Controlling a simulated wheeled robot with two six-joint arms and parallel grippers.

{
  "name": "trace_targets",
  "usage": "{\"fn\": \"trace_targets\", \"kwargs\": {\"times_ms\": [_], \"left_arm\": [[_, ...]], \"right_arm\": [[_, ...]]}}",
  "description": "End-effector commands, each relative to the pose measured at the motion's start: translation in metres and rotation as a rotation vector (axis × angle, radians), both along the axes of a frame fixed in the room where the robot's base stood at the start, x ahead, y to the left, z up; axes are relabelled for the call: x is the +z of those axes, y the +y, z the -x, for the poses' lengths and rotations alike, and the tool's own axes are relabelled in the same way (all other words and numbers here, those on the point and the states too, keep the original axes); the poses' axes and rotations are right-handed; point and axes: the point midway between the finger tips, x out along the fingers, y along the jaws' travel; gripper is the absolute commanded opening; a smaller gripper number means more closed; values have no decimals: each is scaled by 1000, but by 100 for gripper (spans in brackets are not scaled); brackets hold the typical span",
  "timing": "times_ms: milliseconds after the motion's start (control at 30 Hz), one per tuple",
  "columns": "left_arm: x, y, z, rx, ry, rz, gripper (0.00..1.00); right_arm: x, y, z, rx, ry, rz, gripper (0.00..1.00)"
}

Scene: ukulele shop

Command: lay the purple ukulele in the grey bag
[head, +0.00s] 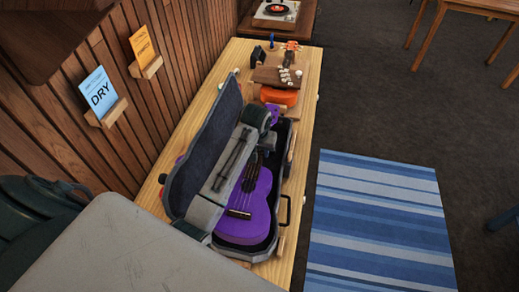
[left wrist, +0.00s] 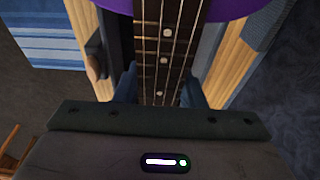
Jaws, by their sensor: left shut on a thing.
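The purple ukulele (head: 245,208) is face up over the lower shell of the open grey bag (head: 207,140), its body at the near end. The bag's lid stands open on the left. In the head view I cannot tell whether the ukulele rests on the bag's floor. My left gripper (head: 266,141) is shut on the ukulele's neck, and its arm hides part of the neck and the bag. In the left wrist view the fretted neck and strings run between the fingers, with the purple ukulele body (left wrist: 222,8) at the top. My right gripper is not in view.
The bag sits on a narrow wooden bench (head: 235,56) along a panelled wall. Behind it are an orange ukulele (head: 280,97) and a brown board (head: 278,77). A record player (head: 276,10) stands at the far end. A blue striped rug (head: 380,225) lies on the right.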

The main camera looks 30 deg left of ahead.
Motion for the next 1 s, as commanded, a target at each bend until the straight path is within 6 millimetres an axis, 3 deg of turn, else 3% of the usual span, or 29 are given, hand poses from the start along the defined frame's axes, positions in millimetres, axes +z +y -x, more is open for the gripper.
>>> {"fn": "trace_targets", "kwargs": {"times_ms": [1000], "left_arm": [[-50,0,0,0,0,0,0]], "right_arm": [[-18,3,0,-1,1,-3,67]]}}
